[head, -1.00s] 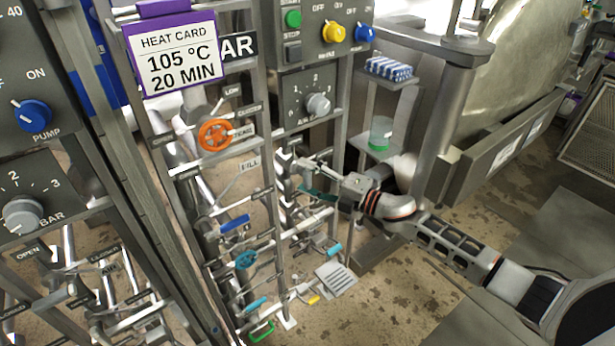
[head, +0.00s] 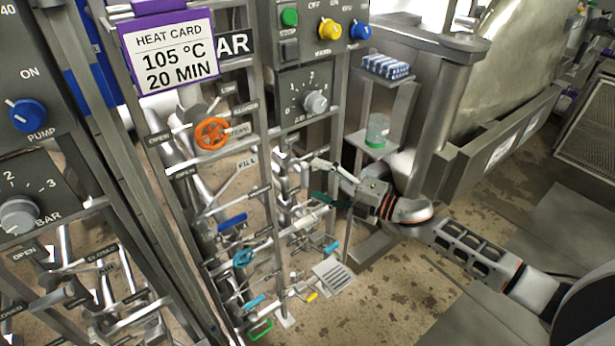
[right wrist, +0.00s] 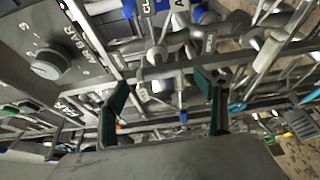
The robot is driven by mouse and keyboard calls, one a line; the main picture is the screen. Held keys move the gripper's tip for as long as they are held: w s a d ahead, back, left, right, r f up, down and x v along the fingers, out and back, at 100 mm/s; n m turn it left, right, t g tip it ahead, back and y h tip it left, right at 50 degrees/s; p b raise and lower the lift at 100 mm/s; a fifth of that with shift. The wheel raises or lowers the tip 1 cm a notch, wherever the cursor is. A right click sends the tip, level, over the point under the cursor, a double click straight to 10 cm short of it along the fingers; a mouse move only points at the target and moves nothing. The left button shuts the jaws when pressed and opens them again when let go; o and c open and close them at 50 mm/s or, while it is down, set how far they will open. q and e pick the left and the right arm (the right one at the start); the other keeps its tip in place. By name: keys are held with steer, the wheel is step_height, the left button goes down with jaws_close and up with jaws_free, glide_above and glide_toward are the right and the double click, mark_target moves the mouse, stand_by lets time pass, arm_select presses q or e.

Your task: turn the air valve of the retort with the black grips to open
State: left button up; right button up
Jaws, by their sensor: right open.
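My right gripper (head: 322,181) is open and empty in front of the pipe rack below the AIR BAR panel (head: 305,88). In the right wrist view its two green-padded fingers (right wrist: 163,102) stand apart, with grey pipes and valve fittings (right wrist: 160,84) beyond the gap. I cannot tell whether they touch anything. I cannot pick out the air valve or black grips for certain among the crowded pipes. The panel's grey AIR BAR knob (head: 315,102) also shows in the right wrist view (right wrist: 52,64). My left gripper is out of view.
An orange handwheel (head: 212,133), a blue lever (head: 232,222) and a teal handwheel (head: 243,257) sit on the rack left of my gripper. A shelf with a green-based jar (head: 377,130) stands behind my arm.

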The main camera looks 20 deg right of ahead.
steer(key=v, duration=0.7)
steer(key=shift+s+d, duration=0.1)
steer(key=s+a+f+m+g+h, duration=0.1)
steer(key=s+a+f+m+h, duration=0.2)
steer(key=s+f+m, duration=0.8)
steer(key=s+a+f+m+g+h, duration=0.1)
steer(key=s+a+f+m+h, duration=0.3)
steer(key=s+f+m, duration=0.7)
step_height(320, 180, down, 2)
steer(key=shift+s+h, duration=0.7)
steer(key=shift+h, duration=0.5)
